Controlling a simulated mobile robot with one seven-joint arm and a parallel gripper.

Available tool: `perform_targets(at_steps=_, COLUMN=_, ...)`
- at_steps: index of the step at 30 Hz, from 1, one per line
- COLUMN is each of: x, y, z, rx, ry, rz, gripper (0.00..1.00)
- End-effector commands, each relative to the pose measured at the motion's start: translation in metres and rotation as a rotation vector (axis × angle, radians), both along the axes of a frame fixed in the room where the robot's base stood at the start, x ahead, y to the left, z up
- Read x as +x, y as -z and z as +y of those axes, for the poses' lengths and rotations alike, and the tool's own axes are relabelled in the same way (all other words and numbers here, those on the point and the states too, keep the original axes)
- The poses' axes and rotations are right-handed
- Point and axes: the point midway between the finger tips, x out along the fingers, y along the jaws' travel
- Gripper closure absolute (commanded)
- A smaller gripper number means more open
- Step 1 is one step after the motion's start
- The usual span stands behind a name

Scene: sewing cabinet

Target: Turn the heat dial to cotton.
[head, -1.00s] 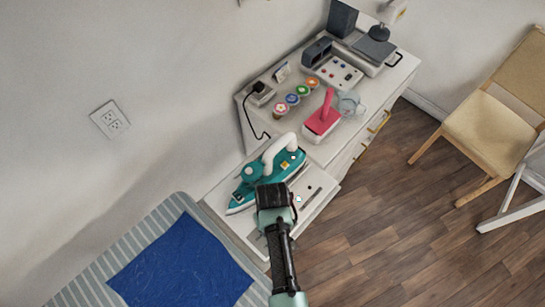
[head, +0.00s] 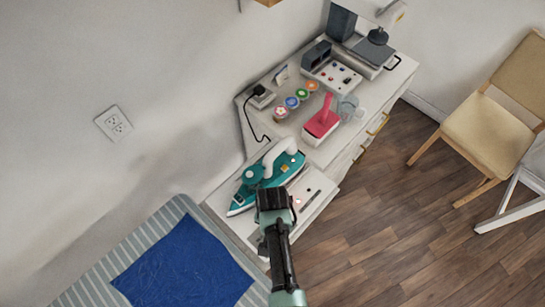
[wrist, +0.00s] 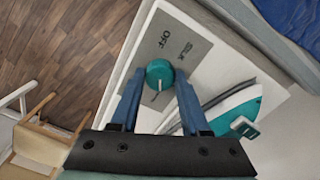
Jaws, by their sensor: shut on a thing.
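The teal round heat dial (wrist: 159,74) sits on a grey label plate (wrist: 188,40) in the wrist view. A pale pointer line shows on its lower edge. The plate reads OFF above the dial, with a smaller word beside it too small to read surely. My gripper (wrist: 160,82) has one blue finger on each side of the dial and is shut on it. In the head view my gripper (head: 272,198) is over the white cabinet panel and hides the dial. Other setting words are hidden or unreadable.
A teal iron with a white handle (head: 283,156) lies right beside my gripper. A striped ironing board (head: 80,265) with blue cloth (head: 182,268) is at lower left. Floor at right is clear up to the chair (head: 490,130).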

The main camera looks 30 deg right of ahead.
Motion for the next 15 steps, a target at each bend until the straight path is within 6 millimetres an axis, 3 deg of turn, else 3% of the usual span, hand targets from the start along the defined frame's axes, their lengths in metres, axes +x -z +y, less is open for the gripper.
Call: perform_targets(at_steps=15, x=0.0010, y=-0.0005, z=-0.0006, rx=-0.001, ry=0.031, rz=-0.003, gripper=1.00)
